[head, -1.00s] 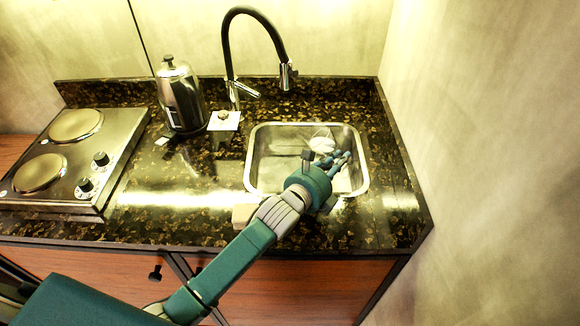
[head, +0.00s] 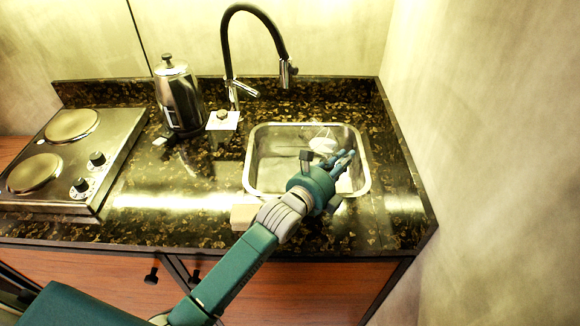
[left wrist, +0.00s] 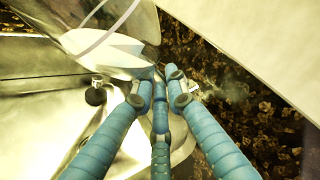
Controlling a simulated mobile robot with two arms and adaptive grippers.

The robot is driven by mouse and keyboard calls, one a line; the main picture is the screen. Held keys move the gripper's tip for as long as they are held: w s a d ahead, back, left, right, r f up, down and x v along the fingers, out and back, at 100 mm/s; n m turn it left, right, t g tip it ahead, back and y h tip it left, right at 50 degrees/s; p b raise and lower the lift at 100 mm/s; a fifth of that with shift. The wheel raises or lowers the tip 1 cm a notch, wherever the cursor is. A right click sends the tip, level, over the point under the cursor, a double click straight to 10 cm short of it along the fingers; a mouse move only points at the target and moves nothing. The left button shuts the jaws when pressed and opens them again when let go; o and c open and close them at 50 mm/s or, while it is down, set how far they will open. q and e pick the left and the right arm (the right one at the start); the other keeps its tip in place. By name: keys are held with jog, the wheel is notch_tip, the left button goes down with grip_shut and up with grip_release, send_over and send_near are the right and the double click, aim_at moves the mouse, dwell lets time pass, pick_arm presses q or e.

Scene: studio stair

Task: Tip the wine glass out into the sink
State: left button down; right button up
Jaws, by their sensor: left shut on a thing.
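The steel sink (head: 268,168) is set into the right part of the dark counter. My left gripper (head: 346,161) reaches over the sink from the front, its blue fingers shut on the wine glass (head: 322,144). The clear glass lies tilted beyond the fingers, over the basin. In the left wrist view the glass (left wrist: 104,48) fills the upper left, and the blue fingers (left wrist: 158,82) close near its narrow part. A pale, opaque shape shows in its bowl; I cannot tell whether it is liquid. My right gripper is in neither view.
A black gooseneck faucet (head: 231,60) arches behind the sink. A steel kettle (head: 181,98) and a two-plate hob (head: 88,165) stand to the left. A pale block (head: 243,216) lies at the front edge. A wall (head: 480,150) rises close on the right.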

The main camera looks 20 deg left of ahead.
aim_at(333, 148)
pick_arm(q)
jog(key=shift+d+r+n+b, duration=0.2)
jog(key=shift+r+n+b, duration=0.1)
jog(key=shift+r+b, duration=0.15)
jog(key=shift+d+r+n+t+h+b, duration=0.2)
jog(key=shift+r+n+t+h+b, duration=0.15)
jog(key=shift+r+n, duration=0.2)
jog(key=shift+b, duration=0.35)
jog(key=shift+d+r+n+t+b, duration=0.25)
jog(key=shift+n+b, duration=0.4)
jog(key=shift+b, duration=0.35)
jog(key=shift+a+r+n, duration=0.2)
jog(key=shift+r+n, duration=0.1)
jog(key=shift+r, duration=0.05)
jog(key=shift+a+r+n+t, duration=0.4)
jog(key=shift+r+n, duration=0.1)
jog(key=shift+r, duration=0.2)
jog(key=shift+r+n+t+p, duration=0.3)
jog(key=shift+r+n+t, duration=0.1)
jog(key=shift+r+n, duration=0.55)
dwell(0.6)
jog(key=shift+a+r+n+t+b, duration=0.25)
jog(key=shift+n+t+b, duration=0.05)
jog(key=shift+n, duration=0.45)
dwell(0.4)
